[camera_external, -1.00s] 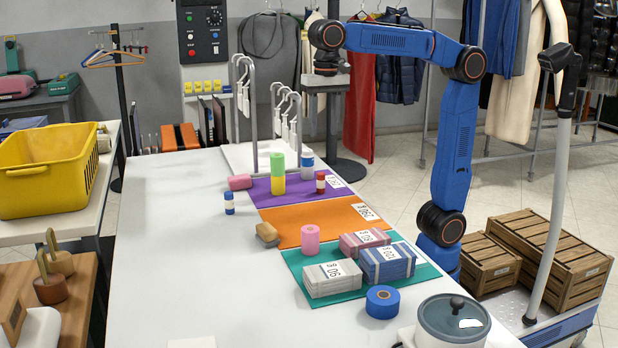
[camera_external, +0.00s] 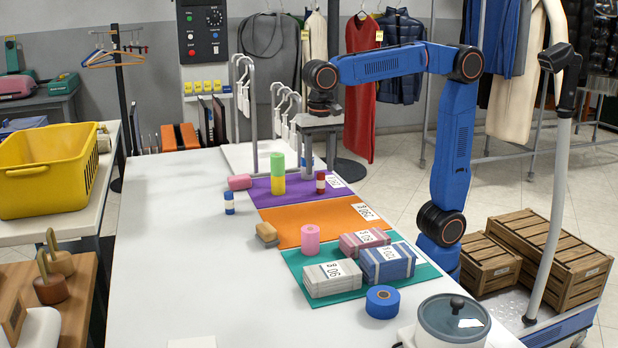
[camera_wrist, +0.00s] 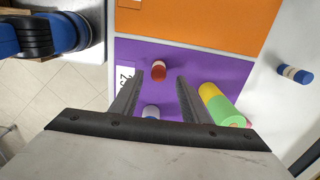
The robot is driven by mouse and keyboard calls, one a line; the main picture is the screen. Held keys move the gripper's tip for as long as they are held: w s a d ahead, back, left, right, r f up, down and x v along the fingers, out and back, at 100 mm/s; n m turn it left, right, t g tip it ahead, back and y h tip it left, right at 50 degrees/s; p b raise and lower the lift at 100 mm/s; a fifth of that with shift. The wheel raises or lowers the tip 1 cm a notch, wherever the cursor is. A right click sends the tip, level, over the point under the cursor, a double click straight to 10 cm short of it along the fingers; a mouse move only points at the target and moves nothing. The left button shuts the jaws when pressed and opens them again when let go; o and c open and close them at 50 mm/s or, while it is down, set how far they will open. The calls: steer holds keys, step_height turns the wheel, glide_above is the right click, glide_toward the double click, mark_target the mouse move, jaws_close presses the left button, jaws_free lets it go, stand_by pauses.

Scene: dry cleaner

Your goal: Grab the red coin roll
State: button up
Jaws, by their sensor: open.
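The red coin roll (camera_external: 320,182), with a pale band, stands upright on the purple mat (camera_external: 284,196). In the wrist view the red roll (camera_wrist: 158,72) shows from above, between and just beyond the tips of my open gripper (camera_wrist: 160,82). My gripper (camera_external: 320,150) is empty and hangs above the far right of the purple mat in the external view. A white and blue roll (camera_wrist: 150,112) also lies between the fingers in the wrist view, nearer the palm. In the external view the gripper largely hides that roll.
A green roll (camera_external: 277,161) stands stacked on a yellow roll (camera_external: 278,184) near the right finger. A pink roll (camera_external: 239,182) lies beside them. A white-banded blue roll (camera_external: 229,203) stands on bare table. An orange mat (camera_external: 295,221) lies nearer the front.

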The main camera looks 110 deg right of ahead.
mark_target(321, 180)
steer(key=shift+s+a+f, duration=0.1)
steer(key=shift+f, duration=1.3)
steer(key=shift+s+a+f, duration=0.1)
steer(key=shift+f, duration=1.3)
steer(key=shift+c, duration=0.4)
jaws_close()
